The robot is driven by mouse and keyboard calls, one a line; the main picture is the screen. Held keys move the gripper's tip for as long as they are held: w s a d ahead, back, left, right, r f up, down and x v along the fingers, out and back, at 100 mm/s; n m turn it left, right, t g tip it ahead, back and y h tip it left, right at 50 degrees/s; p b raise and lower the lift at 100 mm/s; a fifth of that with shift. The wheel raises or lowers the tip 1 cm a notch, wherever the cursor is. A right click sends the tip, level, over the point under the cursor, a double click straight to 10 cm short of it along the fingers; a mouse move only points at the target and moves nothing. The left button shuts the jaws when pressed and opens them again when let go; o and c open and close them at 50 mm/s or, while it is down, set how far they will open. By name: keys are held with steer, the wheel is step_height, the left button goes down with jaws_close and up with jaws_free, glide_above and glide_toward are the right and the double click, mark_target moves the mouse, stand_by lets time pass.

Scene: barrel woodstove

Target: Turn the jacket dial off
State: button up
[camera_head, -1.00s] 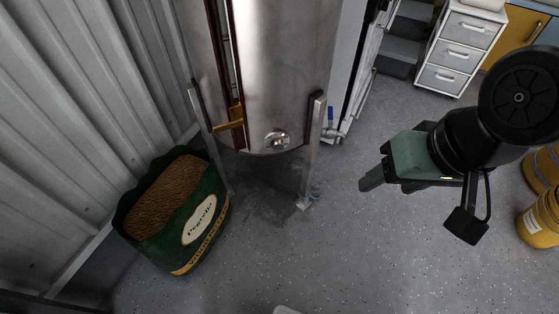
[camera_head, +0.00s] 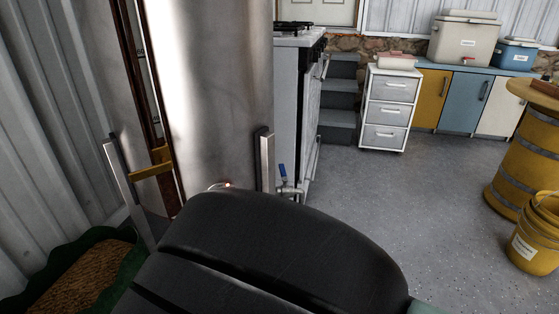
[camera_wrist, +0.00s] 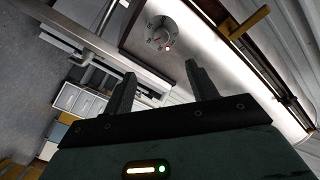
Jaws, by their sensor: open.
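The jacket dial (camera_wrist: 160,33) is a small round metal knob on the steel tank, with a red light at its edge, seen in the wrist view. In the head view only a sliver of the dial's upper rim (camera_head: 222,186) shows above my dark arm, and the rest is hidden. The steel tank (camera_head: 222,90) stands upright on the left. My gripper (camera_wrist: 162,80) is open and empty. In the wrist view the dial appears beyond the fingertips and between them, apart from both. My fingers are hidden in the head view.
A yellow handle (camera_head: 154,164) sticks out of the tank left of the dial. A tank leg (camera_head: 267,160) and a blue-handled valve (camera_head: 284,175) are to its right.

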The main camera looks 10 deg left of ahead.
steer(key=b+x, duration=0.4)
steer(key=x, duration=1.3)
steer(key=shift+a+r, duration=0.2)
steer(key=shift+r, duration=0.05)
steer(key=c, duration=1)
